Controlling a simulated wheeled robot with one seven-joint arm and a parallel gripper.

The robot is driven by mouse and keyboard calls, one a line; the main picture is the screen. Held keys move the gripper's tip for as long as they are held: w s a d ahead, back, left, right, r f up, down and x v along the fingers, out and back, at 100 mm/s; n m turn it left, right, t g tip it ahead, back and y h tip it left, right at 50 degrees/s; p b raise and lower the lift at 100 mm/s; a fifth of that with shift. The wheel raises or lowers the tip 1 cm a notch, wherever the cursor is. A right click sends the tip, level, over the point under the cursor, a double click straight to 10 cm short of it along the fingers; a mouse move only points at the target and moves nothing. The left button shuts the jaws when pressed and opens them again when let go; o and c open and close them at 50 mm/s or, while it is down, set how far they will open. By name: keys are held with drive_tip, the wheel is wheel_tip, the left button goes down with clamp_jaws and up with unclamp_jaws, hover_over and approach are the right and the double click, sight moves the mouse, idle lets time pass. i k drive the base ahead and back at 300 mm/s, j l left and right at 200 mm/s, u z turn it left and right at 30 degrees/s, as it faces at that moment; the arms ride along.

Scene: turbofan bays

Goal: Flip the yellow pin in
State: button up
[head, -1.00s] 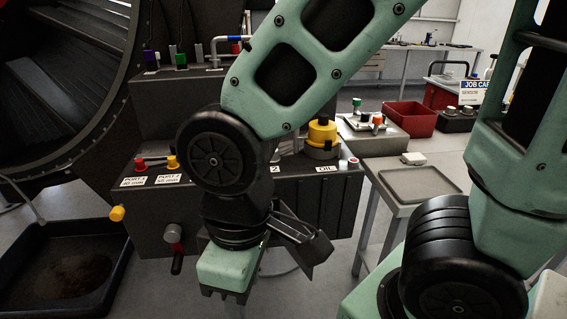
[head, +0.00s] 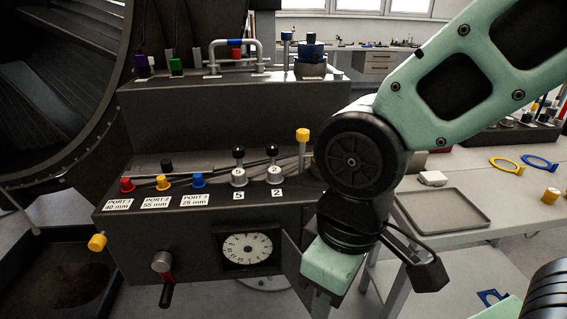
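Several yellow parts show in the head view, and I cannot tell for sure which is the pin. A yellow-capped upright pin (head: 303,136) stands at the back right of the console's lower deck. A yellow plug (head: 162,183) sits behind the PORT 2 label. My gripper (head: 319,302) hangs in front of the console's right end, right of the dial and apart from all three. It points down, and its fingers are mostly hidden or too unclear to read.
A dial (head: 247,248) and a red-and-black handle (head: 167,287) are on the console's front. A dark tray (head: 40,290) lies on the floor at left. A side table with a shallow grey tray (head: 477,222) stands at right. My forearm hides the console's right end.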

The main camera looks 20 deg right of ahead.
sight(98, 242)
drive_tip(key=l+u, duration=0.1)
drive_tip(key=u, duration=0.4)
drive_tip(key=i+l+u, duration=0.1)
drive_tip(key=u, duration=0.4)
drive_tip(key=l+u, duration=0.15)
drive_tip(key=u, duration=0.35)
drive_tip(key=l+u, duration=0.1)
drive_tip(key=u, duration=0.4)
